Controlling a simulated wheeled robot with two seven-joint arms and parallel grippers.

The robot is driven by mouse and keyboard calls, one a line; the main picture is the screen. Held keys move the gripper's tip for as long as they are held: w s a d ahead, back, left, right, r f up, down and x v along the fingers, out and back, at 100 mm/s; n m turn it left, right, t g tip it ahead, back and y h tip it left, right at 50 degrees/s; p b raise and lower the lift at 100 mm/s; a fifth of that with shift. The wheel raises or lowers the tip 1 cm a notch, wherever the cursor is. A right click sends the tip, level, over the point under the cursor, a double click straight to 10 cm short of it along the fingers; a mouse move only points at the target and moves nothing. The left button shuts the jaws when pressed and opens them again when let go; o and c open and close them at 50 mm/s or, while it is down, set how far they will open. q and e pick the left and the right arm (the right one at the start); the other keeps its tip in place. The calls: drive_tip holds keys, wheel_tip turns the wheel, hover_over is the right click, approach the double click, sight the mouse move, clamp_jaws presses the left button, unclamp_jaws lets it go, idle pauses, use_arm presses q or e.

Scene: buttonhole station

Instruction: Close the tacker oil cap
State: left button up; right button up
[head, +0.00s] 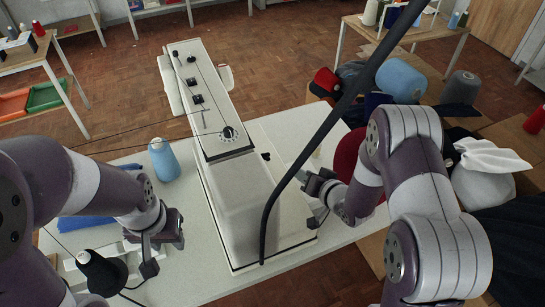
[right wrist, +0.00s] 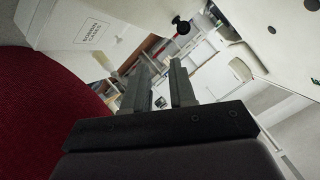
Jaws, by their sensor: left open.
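The tacker is the long white machine (head: 250,200) in the middle of the white table. A small black knob (head: 266,156) sticks out from its right side; a black knob also shows in the right wrist view (right wrist: 181,25). I cannot tell surely whether this is the oil cap or how far it is closed. My right gripper (head: 308,196) is beside the machine's right side, below the knob in the picture and apart from it. Its fingers (right wrist: 159,85) are apart with nothing between them. My left gripper (head: 160,255) is open at the table's left, away from the machine.
A blue thread cone (head: 164,160) stands left of the machine. A black cone (head: 102,272) is near my left gripper. A dark curved bar (head: 330,120) crosses the head view in front of the machine. A red rounded thing (right wrist: 45,115) is close to my right gripper.

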sight(269, 159)
drive_tip(key=shift+s+a+f+m+t+y, duration=0.25)
drive_tip(key=shift+s+a+f+y, duration=0.1)
drive_tip(key=shift+a+y, duration=0.2)
drive_tip(key=shift+s+a+f+m+t+y, duration=0.15)
drive_tip(key=shift+s+a+f+t+y, duration=0.15)
drive_tip(key=shift+a+y, duration=0.2)
drive_tip(key=shift+w+a, duration=0.15)
drive_tip(key=shift+a, duration=0.1)
drive_tip(key=p+x, duration=0.2)
drive_tip(key=x, duration=1)
drive_tip(key=shift+r, duration=0.2)
clamp_jaws()
